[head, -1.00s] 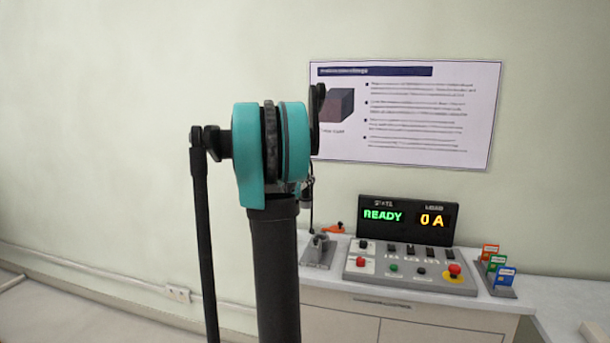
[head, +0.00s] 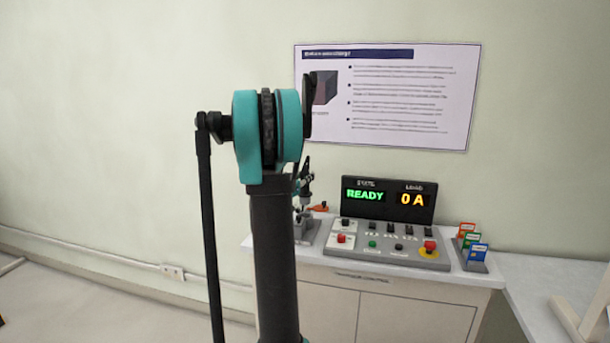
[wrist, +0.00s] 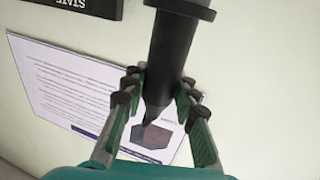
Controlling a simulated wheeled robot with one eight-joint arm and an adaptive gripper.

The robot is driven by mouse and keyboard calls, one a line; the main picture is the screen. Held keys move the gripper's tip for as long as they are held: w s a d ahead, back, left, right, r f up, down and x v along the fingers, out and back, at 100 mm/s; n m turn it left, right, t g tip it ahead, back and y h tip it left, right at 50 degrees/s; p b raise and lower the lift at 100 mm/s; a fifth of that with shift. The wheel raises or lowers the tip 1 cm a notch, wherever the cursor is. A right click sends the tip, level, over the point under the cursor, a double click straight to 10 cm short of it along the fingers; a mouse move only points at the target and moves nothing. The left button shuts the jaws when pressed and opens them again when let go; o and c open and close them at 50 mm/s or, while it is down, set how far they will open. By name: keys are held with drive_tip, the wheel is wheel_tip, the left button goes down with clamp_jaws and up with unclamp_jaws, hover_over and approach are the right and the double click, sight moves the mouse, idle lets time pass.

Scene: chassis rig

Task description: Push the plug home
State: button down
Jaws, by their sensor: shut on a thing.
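In the wrist view, my gripper (wrist: 158,92) is shut on a black plug (wrist: 172,50), a tapered round body with a wide collar and a grey part beyond it. In the head view, my gripper (head: 303,184) shows small at the right edge of my own arm, which partly hides it. It is above a grey stand (head: 306,230) at the left end of the bench. I cannot tell whether the plug touches the stand. No socket can be clearly made out.
A control panel (head: 385,245) with buttons and a display (head: 388,204) reading READY and 0 A stands on the bench (head: 345,263), right of the stand. Coloured tags in a holder (head: 472,264) are further right. A small orange item (head: 319,207) lies behind the stand. A poster (head: 400,95) hangs above.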

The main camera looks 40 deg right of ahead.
sight(305, 198)
drive_tip(key=shift+f, duration=2.2)
drive_tip(key=shift+f, duration=2.25)
drive_tip(key=c, duration=1.1)
unclamp_jaws()
drive_tip(key=v, duration=1.2)
drive_tip(key=shift+s, duration=0.1)
